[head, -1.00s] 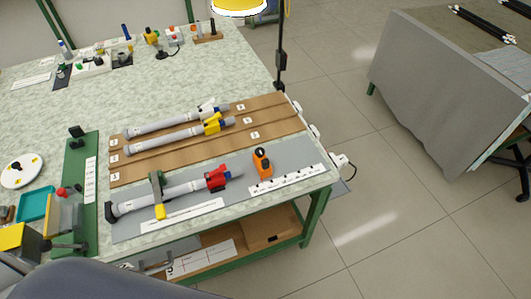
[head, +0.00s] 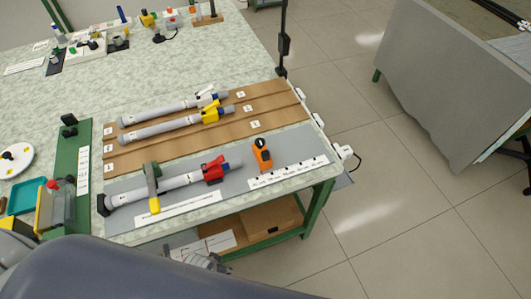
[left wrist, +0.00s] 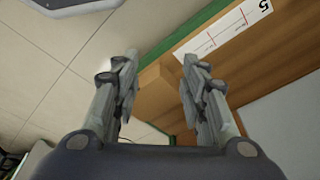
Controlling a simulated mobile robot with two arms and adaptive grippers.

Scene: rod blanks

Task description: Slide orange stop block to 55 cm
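The orange stop block (head: 262,154), with a black knob on top, stands on the grey mat beside the printed white scale strip (head: 288,173). The scale's numbers are too small to read. A grey rod (head: 180,182) with a red clamp (head: 213,169) lies on the mat to the left of the block, its tip short of it. My left gripper (head: 207,262) is low in front of the table's near edge, apart from the block. In the left wrist view, its fingers (left wrist: 160,92) are spread with nothing between them. My right gripper is not in view.
Two more rods (head: 160,110) lie on the brown board behind. A yellow-ended bracket (head: 153,190) spans the near rod. The wooden shelf box (head: 268,222) and green table leg (head: 316,209) are close to my left gripper.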

